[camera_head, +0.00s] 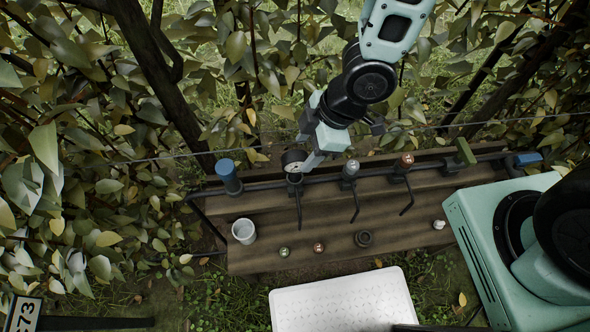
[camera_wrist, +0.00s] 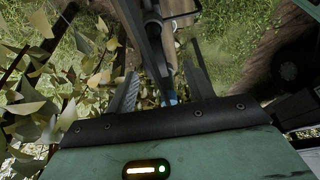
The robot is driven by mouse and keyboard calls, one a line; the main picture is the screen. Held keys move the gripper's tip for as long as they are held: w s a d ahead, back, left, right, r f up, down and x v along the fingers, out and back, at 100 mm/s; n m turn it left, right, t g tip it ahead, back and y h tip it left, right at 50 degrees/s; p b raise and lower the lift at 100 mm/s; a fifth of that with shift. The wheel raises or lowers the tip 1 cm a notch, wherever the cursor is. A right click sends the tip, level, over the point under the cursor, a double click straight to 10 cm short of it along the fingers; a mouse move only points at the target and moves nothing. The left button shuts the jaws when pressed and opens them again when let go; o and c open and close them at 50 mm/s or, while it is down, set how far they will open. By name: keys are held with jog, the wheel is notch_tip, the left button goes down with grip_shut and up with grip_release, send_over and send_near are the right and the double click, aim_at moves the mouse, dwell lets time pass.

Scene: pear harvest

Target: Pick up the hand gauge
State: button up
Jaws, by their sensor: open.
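The hand gauge, which I take to be the round pale dial with a dark rim (camera_head: 293,160), hangs at the dark rail on the wooden rack, second from the left. My gripper (camera_head: 312,155) is over the rail close to the dial's right side, with its fingers pointing down. Contact cannot be made out. In the wrist view my gripper (camera_wrist: 164,80) has its two fingers spread, with a dark bar running between them and a small blue patch near the palm. The dial itself is not clear in that view.
A blue cylinder (camera_head: 228,175) stands left of the dial; grey-topped (camera_head: 351,169) and copper-topped (camera_head: 404,163) tools hang to its right. Below, the wooden rack (camera_head: 390,230) holds a white cup (camera_head: 244,231) and small round pieces. A white perforated tray (camera_head: 342,303) lies in front. Foliage surrounds the rack.

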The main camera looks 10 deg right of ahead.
aim_at(292, 166)
jog(key=shift+w+x, duration=0.15)
jog(key=shift+x, duration=1.95)
jog(key=shift+w+x, duration=0.1)
jog(key=shift+x, duration=1.95)
grip_shut()
